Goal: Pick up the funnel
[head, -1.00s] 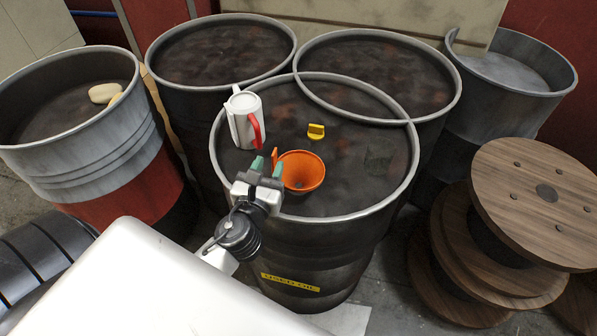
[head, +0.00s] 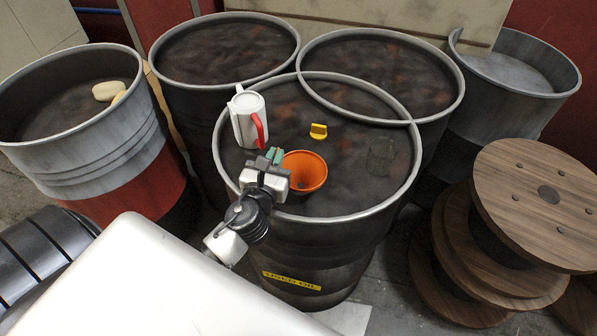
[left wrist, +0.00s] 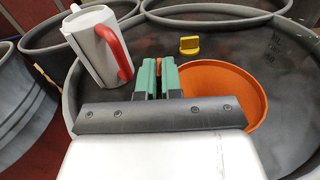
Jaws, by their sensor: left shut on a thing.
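The orange funnel (head: 309,171) stands on the dark top of the front drum marked USED OIL, wide mouth up. My left gripper (head: 273,156) is at its left edge, with the green fingertips shut on the funnel's upright orange tab. In the left wrist view the funnel (left wrist: 225,82) is just right of the fingers (left wrist: 158,75), and a sliver of orange shows between them. The funnel's lower part is hidden. I cannot tell whether it is clear of the drum top. My right gripper is not in view.
A white jug (head: 244,120) with a red handle stands left of the funnel. Wooden spools (head: 535,200) stand at right.

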